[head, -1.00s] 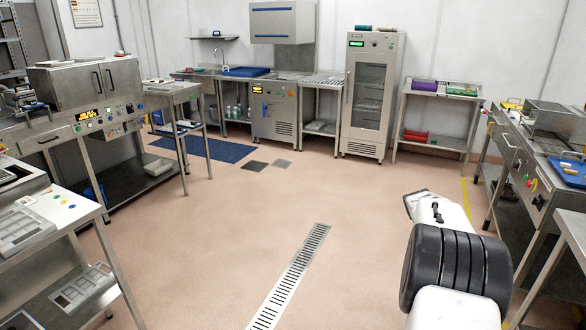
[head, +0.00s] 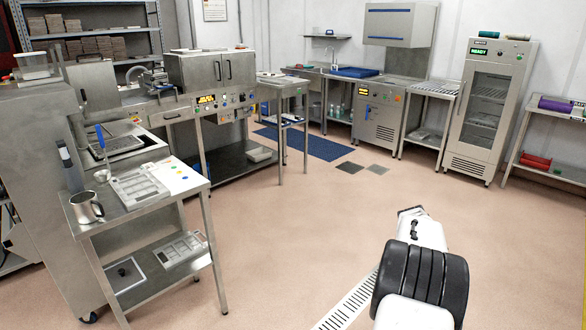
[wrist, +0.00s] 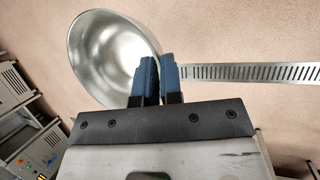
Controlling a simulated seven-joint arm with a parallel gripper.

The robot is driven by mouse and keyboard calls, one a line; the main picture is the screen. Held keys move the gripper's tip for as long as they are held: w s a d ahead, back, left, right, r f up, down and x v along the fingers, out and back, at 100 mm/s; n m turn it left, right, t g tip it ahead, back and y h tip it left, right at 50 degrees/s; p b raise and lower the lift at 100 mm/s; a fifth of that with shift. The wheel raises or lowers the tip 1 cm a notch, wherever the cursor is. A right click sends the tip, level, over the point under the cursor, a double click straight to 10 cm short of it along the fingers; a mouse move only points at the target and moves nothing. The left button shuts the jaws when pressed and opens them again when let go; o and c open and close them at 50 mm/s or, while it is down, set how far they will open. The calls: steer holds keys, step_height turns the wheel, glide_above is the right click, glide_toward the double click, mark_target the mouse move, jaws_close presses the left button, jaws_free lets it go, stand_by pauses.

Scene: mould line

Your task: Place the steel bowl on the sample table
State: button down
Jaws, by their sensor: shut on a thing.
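The steel bowl (wrist: 105,50) is a round, shiny, empty-looking bowl in the wrist view. My gripper (wrist: 160,62) has blue fingers shut on the bowl's rim at its right side, and holds it above the floor. In the head view only my arm shows at lower right; the bowl and fingers are hidden there. I cannot tell for sure which table is the sample table. A steel table (head: 150,207) at left carries a metal mug (head: 87,207), a grey tray (head: 138,187) and small coloured dots.
A floor drain (head: 350,305) runs beside my arm. The middle floor is open. A control bench (head: 165,115), a small table (head: 283,82), a sink counter, a glass-door cabinet (head: 487,110) and a rack (head: 555,140) line the back. A tall steel unit (head: 30,160) stands at far left.

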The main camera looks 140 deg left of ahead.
steer(key=s+d+r+n+g+y, duration=0.1)
steer(key=s+d+r+n, duration=0.15)
steer(key=s+d, duration=0.9)
steer(key=s+d+r+n+g, duration=0.15)
steer(key=s+d+r, duration=0.3)
steer(key=s, duration=1.35)
steer(key=s+d+r+n+y, duration=0.1)
steer(key=s+d+r+n, duration=0.2)
steer(key=s+d, duration=0.9)
steer(key=s+d+r+n+g, duration=0.1)
steer(key=s+d+r+n, duration=0.2)
steer(key=s+d+r, duration=0.2)
steer(key=s+d+r+n+g, duration=0.2)
steer(key=s+d+r, duration=0.4)
steer(key=s+d, duration=0.6)
steer(key=s+d+r+n+g, duration=0.1)
steer(key=s+d+r+n, duration=0.3)
steer(key=d, duration=1)
steer(key=s+r, duration=0.2)
steer(key=s, duration=0.2)
steer(key=shift+s+d+r+n, duration=0.2)
steer(key=shift+s+r+n, duration=0.05)
steer(key=shift+s+n, duration=0.05)
steer(key=shift+s, duration=0.1)
steer(key=s+a+f, duration=0.1)
steer(key=s+a, duration=0.7)
steer(key=s, duration=0.5)
steer(key=shift+s+f, duration=0.2)
steer(key=shift+s, duration=0.1)
